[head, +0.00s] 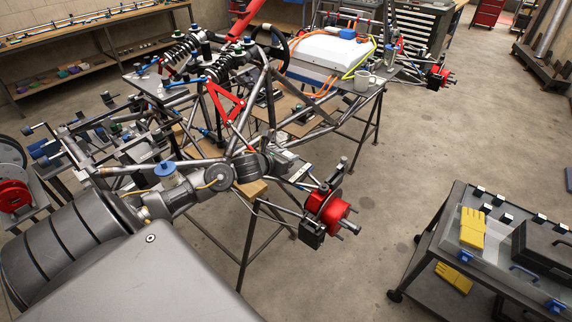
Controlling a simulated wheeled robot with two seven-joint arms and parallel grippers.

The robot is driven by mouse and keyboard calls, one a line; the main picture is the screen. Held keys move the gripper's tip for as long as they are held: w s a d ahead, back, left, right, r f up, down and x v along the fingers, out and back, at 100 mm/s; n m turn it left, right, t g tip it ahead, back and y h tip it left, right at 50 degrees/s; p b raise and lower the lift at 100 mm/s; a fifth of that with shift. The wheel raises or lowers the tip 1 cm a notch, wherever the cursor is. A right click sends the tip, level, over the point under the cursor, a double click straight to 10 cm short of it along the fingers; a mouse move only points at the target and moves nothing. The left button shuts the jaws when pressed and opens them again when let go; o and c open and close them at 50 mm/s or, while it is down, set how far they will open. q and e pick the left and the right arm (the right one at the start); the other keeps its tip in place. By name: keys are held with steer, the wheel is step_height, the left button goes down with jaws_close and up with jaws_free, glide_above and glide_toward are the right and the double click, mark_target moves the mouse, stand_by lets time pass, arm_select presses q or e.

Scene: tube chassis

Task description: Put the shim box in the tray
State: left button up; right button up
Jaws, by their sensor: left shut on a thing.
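My left arm comes in from the lower left and reaches across the tube chassis (222,108). Its gripper (284,163) is at the chassis's near side, left of the red brake hub (330,212). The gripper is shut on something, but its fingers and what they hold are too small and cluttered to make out. I cannot pick out the shim box with certainty. A shallow see-through tray with blue handles (524,272) lies on the cart at the lower right, well apart from the gripper. My right gripper is not in view.
Yellow gloves (472,228) and a black case (546,246) are on the cart (425,252) at the tray. Several small dark-and-white blocks line its far side. Open floor (400,165) lies between chassis and cart.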

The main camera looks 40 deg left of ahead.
arm_select(q)
steer(key=shift+s+f, duration=0.2)
step_height(320, 180, down, 3)
steer(key=shift+s+a+f+b, duration=0.1)
steer(key=shift+f+b, duration=0.05)
steer(key=shift+b, duration=0.95)
steer(key=o, duration=1)
